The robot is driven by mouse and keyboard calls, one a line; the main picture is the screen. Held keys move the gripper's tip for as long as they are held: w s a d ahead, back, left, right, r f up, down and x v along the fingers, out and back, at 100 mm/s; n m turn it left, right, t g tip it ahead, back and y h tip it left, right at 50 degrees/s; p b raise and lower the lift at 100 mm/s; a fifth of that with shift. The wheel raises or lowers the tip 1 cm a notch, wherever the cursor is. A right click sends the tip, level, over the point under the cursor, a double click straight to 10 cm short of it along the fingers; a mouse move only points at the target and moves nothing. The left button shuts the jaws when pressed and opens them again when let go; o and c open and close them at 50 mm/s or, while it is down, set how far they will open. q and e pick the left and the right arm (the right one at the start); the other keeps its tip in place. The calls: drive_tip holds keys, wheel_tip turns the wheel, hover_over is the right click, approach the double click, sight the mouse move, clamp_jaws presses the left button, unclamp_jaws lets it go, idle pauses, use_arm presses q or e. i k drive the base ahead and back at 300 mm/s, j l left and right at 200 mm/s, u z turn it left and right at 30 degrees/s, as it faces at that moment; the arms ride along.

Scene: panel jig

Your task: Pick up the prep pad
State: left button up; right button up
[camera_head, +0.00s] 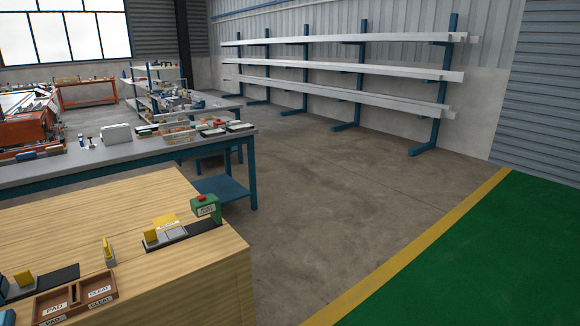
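No prep pad can be made out for certain. A brown two-part tray (115,287) lies at the front left of the wooden bench (150,289), with a label reading PAD on its left part and another, seemingly CLEAN, on its right. Both compartments look empty, but they are small in view. Small yellow pieces stand nearby: one (108,252) behind the tray, one (23,279) to its left, and one (151,236) on a dark and grey fixture (172,235). Neither of my grippers is in view.
A green box with a red button (205,207) stands near the wooden bench's back right corner. Behind is a blue-legged grey table (110,157) holding several items. A rack of long pale bars (340,73) lines the back wall. The concrete floor (330,205) right of the bench is clear.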

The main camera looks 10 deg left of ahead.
sight(147, 133)
drive_tip(key=i+z, duration=0.25)
drive_tip(key=i, duration=0.35)
drive_tip(key=i+z, duration=0.3)
drive_tip(key=i, duration=0.25)
drive_tip(key=i+j+z, duration=0.25)
drive_tip(key=i, duration=0.35)
drive_tip(key=i+l+u, duration=0.2)
drive_tip(key=i, duration=0.3)
drive_tip(key=i+l+u, duration=0.2)
drive_tip(key=i, duration=0.35)
drive_tip(key=i+j+u, duration=0.2)
drive_tip(key=i+u, duration=0.3)
drive_tip(key=i+j+u, duration=0.1)
drive_tip(key=i+u, duration=0.15)
drive_tip(key=u, duration=0.25)
drive_tip(key=i+l+u, duration=0.1)
drive_tip(key=i+u, duration=0.4)
drive_tip(key=i+j+u, duration=0.3)
drive_tip(key=i, duration=0.2)
drive_tip(key=i+j+u, duration=0.1)
drive_tip(key=i+u, duration=0.15)
drive_tip(key=i, duration=0.2)
drive_tip(key=i+u, duration=0.3)
drive_tip(key=i, duration=0.25)
drive_tip(key=i+j, duration=0.15)
drive_tip(key=i, duration=0.1)
